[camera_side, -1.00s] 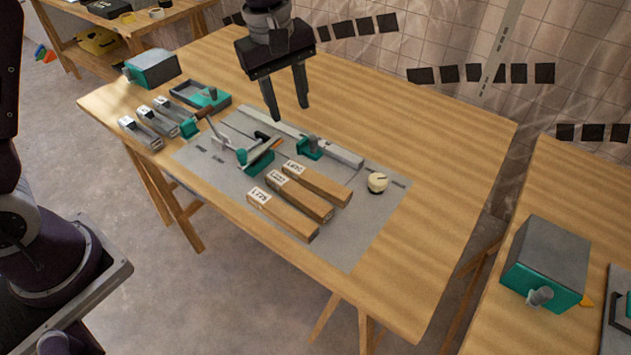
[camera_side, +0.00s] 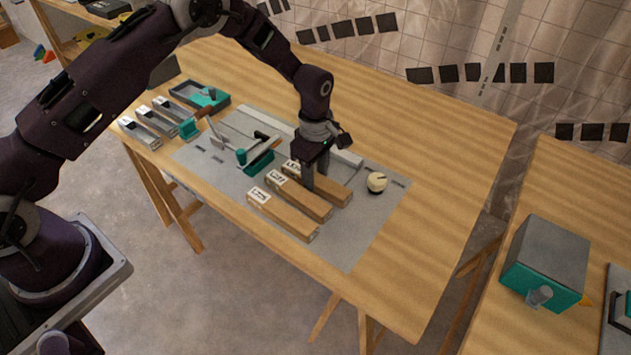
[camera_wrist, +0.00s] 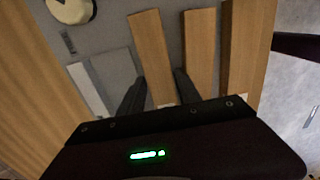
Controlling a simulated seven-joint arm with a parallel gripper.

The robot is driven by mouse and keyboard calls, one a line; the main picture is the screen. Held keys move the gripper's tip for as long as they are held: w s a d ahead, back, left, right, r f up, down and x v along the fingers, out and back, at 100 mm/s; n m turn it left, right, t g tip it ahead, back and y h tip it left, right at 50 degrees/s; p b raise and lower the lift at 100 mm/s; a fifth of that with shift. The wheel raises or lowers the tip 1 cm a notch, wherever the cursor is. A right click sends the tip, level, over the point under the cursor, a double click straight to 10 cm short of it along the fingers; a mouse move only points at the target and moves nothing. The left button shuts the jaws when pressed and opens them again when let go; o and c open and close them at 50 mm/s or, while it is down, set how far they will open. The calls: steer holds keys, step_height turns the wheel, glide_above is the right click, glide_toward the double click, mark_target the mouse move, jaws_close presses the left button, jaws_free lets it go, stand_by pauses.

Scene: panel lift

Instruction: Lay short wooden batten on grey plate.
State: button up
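Three wooden battens with white end labels lie side by side. The far batten (camera_side: 334,191) looks shortest; the middle batten (camera_side: 305,199) and the front batten (camera_side: 285,217) lie in front of it.
A cream round knob (camera_side: 376,182) is close at right. Narrow trays (camera_side: 150,122) and an open box (camera_side: 200,94) sit at left. The table's right side is clear.

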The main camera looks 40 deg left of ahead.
mark_target(316, 178)
jaws_close()
steer(key=shift+r, duration=0.25)
step_height(316, 178, up, 8)
steer(key=shift+f, duration=0.2)
steer(key=w+a+r, duration=0.1)
steer(key=w+a, duration=0.3)
steer(key=a, duration=0.9)
steer(key=w+a+r, duration=0.2)
steer(key=w+a, duration=0.2)
steer(key=a, duration=0.9)
steer(key=f, duration=1)
steer(key=shift+s+a+f, duration=0.2)
steer(key=shift+s+a, duration=0.05)
steer(key=shift+a, duration=0.05)
